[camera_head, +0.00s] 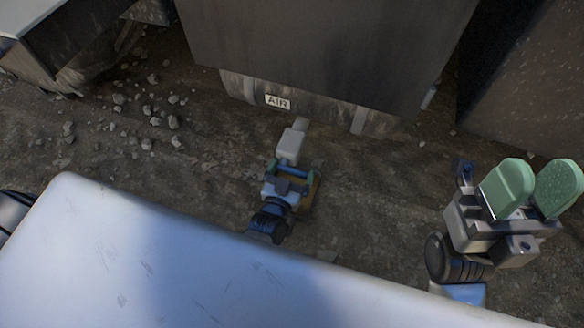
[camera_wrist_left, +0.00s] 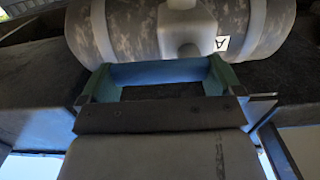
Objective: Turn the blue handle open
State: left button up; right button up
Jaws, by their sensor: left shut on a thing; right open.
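The blue handle (camera_wrist_left: 160,71) lies crosswise between the green fingertips of my left gripper (camera_wrist_left: 158,80) in the left wrist view, in front of the grey tank. In the head view my left gripper (camera_head: 290,171) is low over the ground, shut on the handle, just in front of a pale block that leads toward the tank. The gripper hides part of the handle there. My right gripper (camera_head: 533,183) is at the right of the head view, open and empty, its green finger pads apart.
A worn grey tank (camera_head: 315,106) with an AIR label (camera_head: 278,102) sits beneath a large dark box (camera_head: 330,45). Muddy ground with scattered stones (camera_head: 172,121) lies at the left. A pale, scratched panel (camera_head: 130,255) fills the lower left of the head view.

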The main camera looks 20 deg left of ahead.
dwell(0.5)
pick_arm(q)
jog(key=o, duration=0.9)
jog(key=s+p, duration=0.3)
jog(key=s, duration=0.8)
jog(key=shift+a, duration=0.2)
jog(key=shift+w, duration=0.1)
